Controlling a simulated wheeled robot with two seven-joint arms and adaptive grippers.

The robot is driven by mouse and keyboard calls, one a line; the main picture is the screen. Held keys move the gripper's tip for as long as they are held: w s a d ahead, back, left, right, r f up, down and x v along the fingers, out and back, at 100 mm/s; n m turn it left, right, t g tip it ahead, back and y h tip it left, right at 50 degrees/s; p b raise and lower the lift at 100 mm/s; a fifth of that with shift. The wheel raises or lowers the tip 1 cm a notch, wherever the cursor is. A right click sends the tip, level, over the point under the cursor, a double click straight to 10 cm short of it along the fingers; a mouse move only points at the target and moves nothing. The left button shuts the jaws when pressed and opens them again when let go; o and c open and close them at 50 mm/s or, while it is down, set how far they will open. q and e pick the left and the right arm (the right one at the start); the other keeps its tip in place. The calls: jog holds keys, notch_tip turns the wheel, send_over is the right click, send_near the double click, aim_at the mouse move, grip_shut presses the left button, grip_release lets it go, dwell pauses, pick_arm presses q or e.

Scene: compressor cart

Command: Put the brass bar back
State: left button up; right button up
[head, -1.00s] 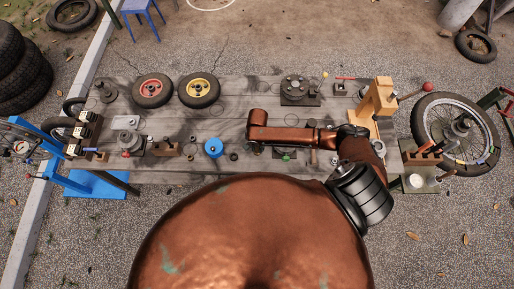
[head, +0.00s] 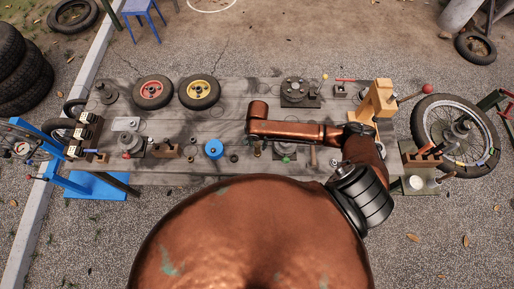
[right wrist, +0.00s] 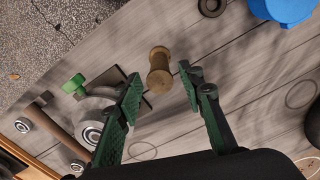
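A small brass bar (right wrist: 160,70), spool-shaped with a narrower waist, is on the grey plank table in the right wrist view. It also shows in the head view (head: 257,150), just below my copper arm link. My right gripper (right wrist: 159,92) is open and empty, its two green-padded fingers apart. The bar lies beyond the fingertips, roughly in line with the gap between them, and nothing is gripped. In the head view my arm hides the right gripper's fingers. My left gripper is in neither view.
A round metal fixture with a green knob (right wrist: 74,84) sits close beside the bar. A blue round part (head: 213,149) stands on the other side. Two wheels, red-hubbed (head: 153,91) and yellow-hubbed (head: 199,90), lie farther back. Bare planks lie between them.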

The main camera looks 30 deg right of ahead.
notch_tip(320, 180, up, 6)
jog(key=shift+f, duration=0.15)
dwell(0.6)
